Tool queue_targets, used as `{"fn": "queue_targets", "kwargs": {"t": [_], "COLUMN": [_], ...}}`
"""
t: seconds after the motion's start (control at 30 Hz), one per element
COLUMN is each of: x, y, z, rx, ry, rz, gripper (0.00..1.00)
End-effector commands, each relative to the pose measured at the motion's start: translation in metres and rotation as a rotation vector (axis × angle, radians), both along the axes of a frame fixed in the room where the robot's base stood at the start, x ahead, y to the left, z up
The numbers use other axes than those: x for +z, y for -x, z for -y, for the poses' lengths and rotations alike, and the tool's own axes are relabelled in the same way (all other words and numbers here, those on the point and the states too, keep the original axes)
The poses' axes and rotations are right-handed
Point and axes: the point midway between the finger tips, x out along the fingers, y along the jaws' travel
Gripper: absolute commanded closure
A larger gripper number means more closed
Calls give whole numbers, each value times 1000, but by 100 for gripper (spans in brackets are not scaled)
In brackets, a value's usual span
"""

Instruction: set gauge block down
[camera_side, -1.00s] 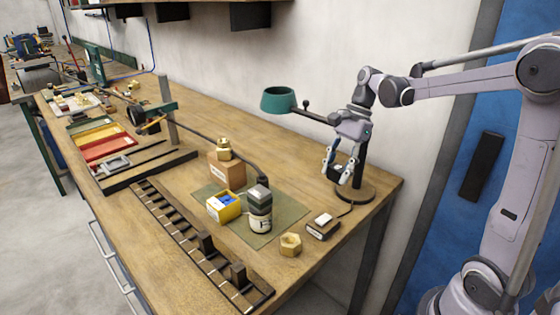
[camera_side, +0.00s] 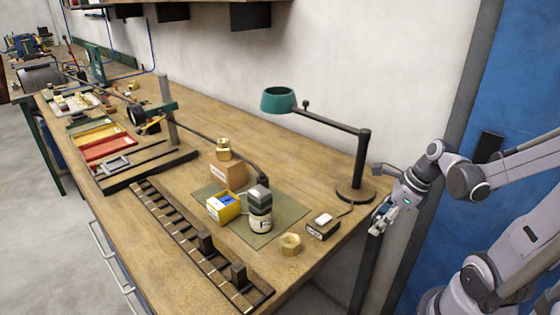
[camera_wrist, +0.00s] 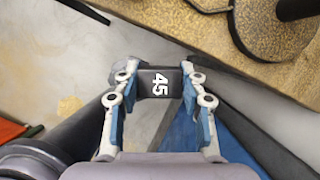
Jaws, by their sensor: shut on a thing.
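My gripper (camera_side: 378,222) is off the right end of the workbench (camera_side: 322,160), beside the lamp base and at about the height of the bench top. In the wrist view my gripper (camera_wrist: 160,84) is shut on the gauge block (camera_wrist: 147,82), a small dark block with a white "45" on its face. The fingers press it from both sides. Below it in that view is floor, not bench top. In the side view the block is too small and dark to make out clearly.
The green desk lamp's round base (camera_side: 355,191) stands at the bench's right end; it also shows in the wrist view (camera_wrist: 275,28). A small labelled box (camera_side: 322,226), brass nut (camera_side: 290,244), bottle (camera_side: 259,212) and yellow box (camera_side: 223,207) stand nearby. Bare wood lies behind the mat.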

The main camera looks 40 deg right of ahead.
Motion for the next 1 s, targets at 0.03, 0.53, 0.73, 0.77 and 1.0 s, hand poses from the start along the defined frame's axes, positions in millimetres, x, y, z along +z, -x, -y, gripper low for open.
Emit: {"fn": "queue_targets", "kwargs": {"t": [0.03, 0.53, 0.73, 0.77, 1.0], "x": [0, 0, 0, 0, 0], "y": [-11, -119, -164, -171, -225], "z": [0, -1, -1, -1, 0], "rx": [8, 7, 4, 6, 4], "ry": [0, 0, 0, -1, 0], "rz": [0, -1, 0, 0, 0], "gripper": [100, 100, 100, 100, 100]}}
